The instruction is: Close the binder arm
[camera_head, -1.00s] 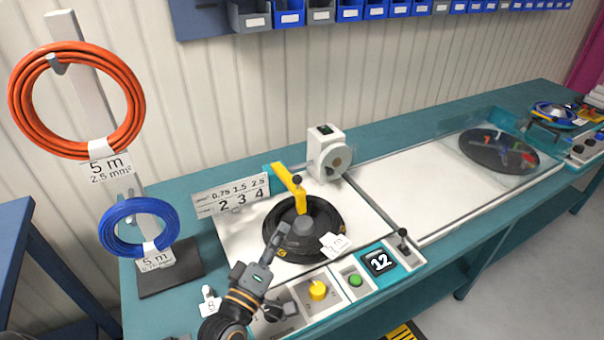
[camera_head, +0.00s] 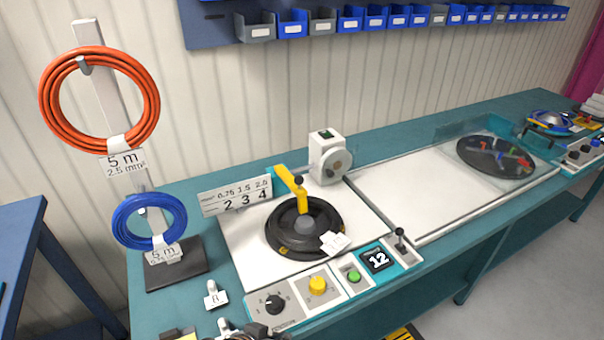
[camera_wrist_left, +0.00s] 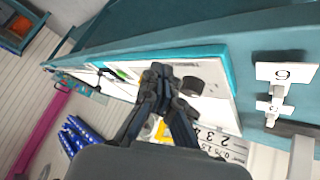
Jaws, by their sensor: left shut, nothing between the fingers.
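A yellow part also shows in the left wrist view (camera_wrist_left: 161,131), partly behind my fingers. My left gripper (camera_wrist_left: 160,75) is shut and empty in the wrist view. In the head view only a dark part of it (camera_head: 262,331) shows at the bottom edge, apart from the binder arm. My right gripper is not in view.
A control panel (camera_head: 328,291) with knobs, a green button and a "12" display runs along the front. A size plate (camera_head: 237,195) stands left of the reel. A stand with orange (camera_head: 48,112) and blue (camera_head: 121,222) cable coils is at the left.

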